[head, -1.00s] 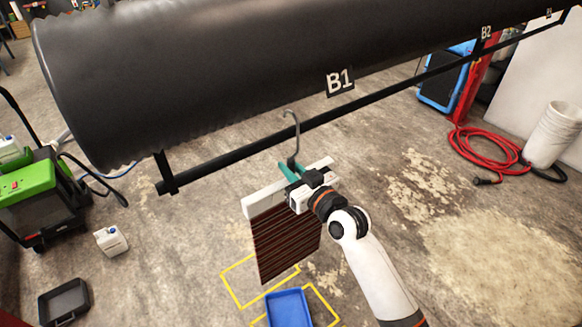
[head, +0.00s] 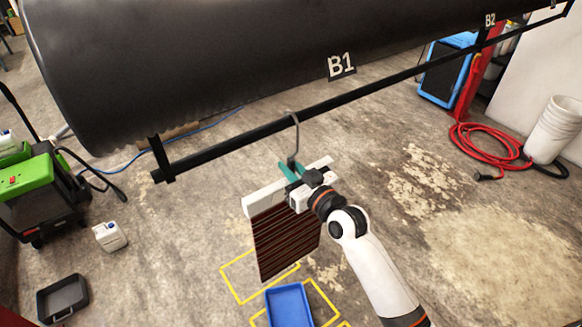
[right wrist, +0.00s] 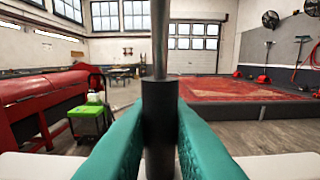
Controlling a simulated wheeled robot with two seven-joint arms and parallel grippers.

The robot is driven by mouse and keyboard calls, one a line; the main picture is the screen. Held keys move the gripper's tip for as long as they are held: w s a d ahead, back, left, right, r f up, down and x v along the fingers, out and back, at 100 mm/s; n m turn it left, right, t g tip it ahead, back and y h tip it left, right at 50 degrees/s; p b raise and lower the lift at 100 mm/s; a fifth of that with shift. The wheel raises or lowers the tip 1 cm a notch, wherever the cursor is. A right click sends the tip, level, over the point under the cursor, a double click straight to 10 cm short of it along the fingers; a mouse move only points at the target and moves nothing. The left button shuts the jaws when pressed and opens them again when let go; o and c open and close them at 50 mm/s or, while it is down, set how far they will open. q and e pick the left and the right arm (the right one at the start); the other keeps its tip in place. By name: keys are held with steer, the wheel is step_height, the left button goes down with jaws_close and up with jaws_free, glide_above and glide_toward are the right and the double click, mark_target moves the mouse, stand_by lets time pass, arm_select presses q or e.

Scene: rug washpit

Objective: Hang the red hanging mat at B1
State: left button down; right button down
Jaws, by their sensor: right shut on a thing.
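The red hanging mat (head: 285,243) is a dark red striped panel under a white top bar (head: 262,200), with a grey metal hook (head: 293,130) rising from it. My right gripper (head: 290,173) is shut on the hook's dark stem. In the right wrist view the teal fingers close on the black stem (right wrist: 159,125), with the grey rod above it. The B1 label (head: 341,66) is on the big black roller, above the black rail (head: 345,98). The hook's top overlaps the rail in the head view; I cannot tell whether they touch. My left gripper is not in view.
A blue tray (head: 289,306) lies on the floor below the mat. A green machine (head: 30,190) and a white jug (head: 110,236) stand at left. A red hose (head: 485,150) and a white bucket (head: 552,130) are at right.

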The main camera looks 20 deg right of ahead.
steer(key=c, duration=1.3)
jaws_free()
steer(key=shift+r, duration=0.1)
steer(key=shift+c, duration=0.2)
steer(key=shift+o, duration=0.3)
steer(key=b+v, duration=0.3)
steer(key=v, duration=0.9)
steer(key=d+f+m+g+h, duration=0.1)
steer(key=d+f+g+h, duration=0.1)
steer(key=f, duration=0.9)
steer(key=d+f+m+g+h, duration=0.1)
steer(key=f+g, duration=0.1)
steer(key=f, duration=0.8)
steer(key=s+d+f+g+h, duration=0.15)
steer(key=s+f, duration=0.25)
steer(key=f, duration=0.5)
steer(key=s+f+g, duration=0.3)
steer(key=f, duration=0.6)
steer(key=s+f+g, duration=0.2)
steer(key=s+f, duration=0.4)
steer(key=s, duration=0.4)
steer(key=s+f+g+h, duration=0.1)
steer(key=s+f+g, duration=0.2)
steer(key=s+f, duration=0.4)
steer(key=s+f+g, duration=0.2)
steer(key=s+f, duration=0.5)
steer(key=s, duration=0.8)
steer(key=shift+f+h, duration=0.25)
steer(key=shift+h, duration=0.1)
steer(key=shift+g, duration=0.25)
